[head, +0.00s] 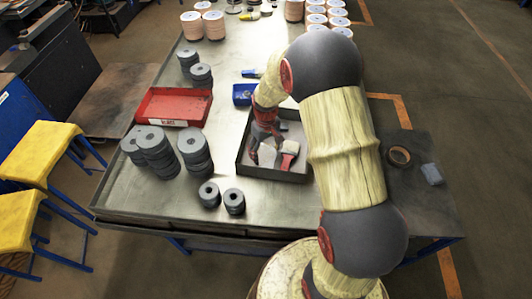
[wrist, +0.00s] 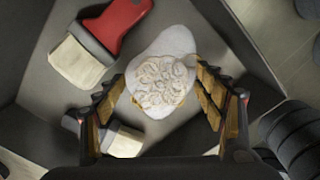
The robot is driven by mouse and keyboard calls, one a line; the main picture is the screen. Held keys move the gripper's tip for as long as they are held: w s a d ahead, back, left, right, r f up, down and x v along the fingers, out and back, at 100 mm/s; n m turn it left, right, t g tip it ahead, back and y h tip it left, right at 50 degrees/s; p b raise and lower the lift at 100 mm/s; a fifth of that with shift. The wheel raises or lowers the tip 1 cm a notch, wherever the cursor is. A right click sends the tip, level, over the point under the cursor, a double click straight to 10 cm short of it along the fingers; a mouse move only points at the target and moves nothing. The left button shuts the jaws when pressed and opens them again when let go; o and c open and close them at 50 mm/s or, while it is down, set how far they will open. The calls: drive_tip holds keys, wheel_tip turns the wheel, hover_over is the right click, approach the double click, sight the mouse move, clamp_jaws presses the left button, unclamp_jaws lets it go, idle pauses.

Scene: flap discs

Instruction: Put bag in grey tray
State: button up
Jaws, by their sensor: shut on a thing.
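The bag (wrist: 165,72), clear with pale round pieces in it, is between my gripper's fingers in the wrist view. My gripper (wrist: 160,102) is shut on it. In the head view my gripper (head: 266,138) points down inside the dark grey tray (head: 272,173), at the table's right side. The tray's floor also shows under the bag in the wrist view (wrist: 38,100). I cannot tell whether the bag touches that floor. In the head view the gripper and arm mostly hide the bag.
A red-handled brush (wrist: 115,25) with cream bristles lies in the tray, and a second cream block (wrist: 122,140) is partly behind a finger. A red tray (head: 175,104), stacks of black discs (head: 194,150) and a small blue bin (head: 243,94) stand left of the grey tray.

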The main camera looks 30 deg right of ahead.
drive_tip(key=shift+w+f, duration=0.1)
drive_tip(key=shift+f, duration=0.15)
drive_tip(key=o, duration=1.3)
drive_tip(key=shift+c, duration=0.2)
drive_tip(key=shift+o, duration=0.4)
wheel_tip(320, 180, up, 13)
drive_tip(key=p, duration=0.2)
wheel_tip(320, 180, up, 14)
drive_tip(key=t, duration=0.2)
hover_over(266, 151)
drive_tip(key=s+a, duration=0.6)
drive_tip(key=s, duration=0.2)
drive_tip(key=s+a+r+t, duration=0.1)
drive_tip(key=s+a+r, duration=0.2)
drive_tip(key=s, duration=0.4)
drive_tip(key=s+a+r+m+t, duration=0.1)
drive_tip(key=s+a+r+t, duration=0.1)
drive_tip(key=s, duration=0.6)
wheel_tip(266, 151, up, 2)
drive_tip(key=shift+s+a+r+t, duration=0.15)
drive_tip(key=shift+a+t, duration=0.15)
drive_tip(key=shift+a, duration=0.25)
